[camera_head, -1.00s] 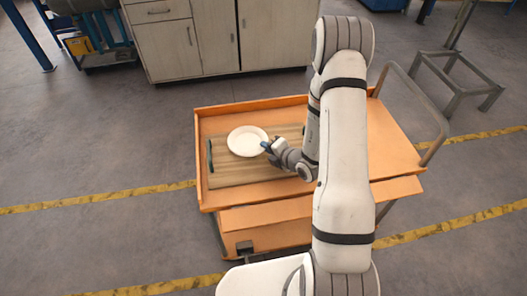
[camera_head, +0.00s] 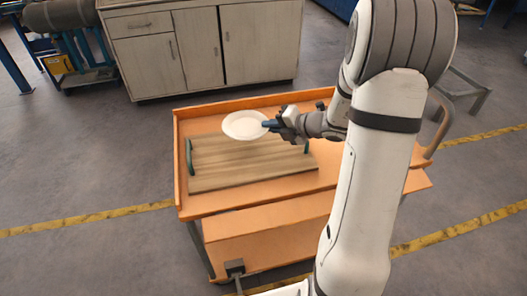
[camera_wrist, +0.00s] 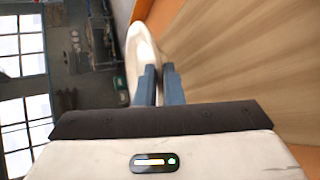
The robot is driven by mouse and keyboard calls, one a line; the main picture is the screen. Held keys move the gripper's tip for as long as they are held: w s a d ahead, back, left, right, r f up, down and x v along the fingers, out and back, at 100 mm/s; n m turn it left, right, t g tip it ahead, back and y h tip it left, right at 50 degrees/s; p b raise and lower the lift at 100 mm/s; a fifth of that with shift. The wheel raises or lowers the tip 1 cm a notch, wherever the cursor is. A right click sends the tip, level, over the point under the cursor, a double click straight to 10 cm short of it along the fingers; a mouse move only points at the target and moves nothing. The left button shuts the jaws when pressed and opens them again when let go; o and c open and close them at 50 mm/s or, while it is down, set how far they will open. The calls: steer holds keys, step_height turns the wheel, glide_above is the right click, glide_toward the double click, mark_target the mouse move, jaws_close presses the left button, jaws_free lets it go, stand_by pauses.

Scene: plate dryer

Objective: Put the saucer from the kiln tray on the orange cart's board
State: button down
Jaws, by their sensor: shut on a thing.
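The white saucer (camera_head: 243,126) is in my gripper (camera_head: 272,124), held by its right rim. In the head view it overlaps the far edge of the wooden board (camera_head: 240,165) and looks raised above it. In the wrist view the saucer (camera_wrist: 138,52) shows nearly edge-on, its rim at the blue fingers of my gripper (camera_wrist: 158,82). The board (camera_wrist: 240,60) lies to the right there, with a visible gap. The board rests on the orange cart (camera_head: 265,220) and its bare top shows. The exact height of the saucer is hard to tell.
The board has green handles (camera_head: 190,158) at its ends. A cart push handle (camera_head: 438,130) stands at the right. Pale cabinets (camera_head: 205,50) stand behind the cart. The floor to the left is open, with yellow lines.

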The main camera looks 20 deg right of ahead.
mark_target(271, 153)
step_height(271, 153, down, 8)
steer(key=shift+r+b, duration=0.15)
steer(key=shift+b, duration=0.6)
steer(key=c, duration=2)
jaws_free()
steer(key=shift+o, duration=0.9)
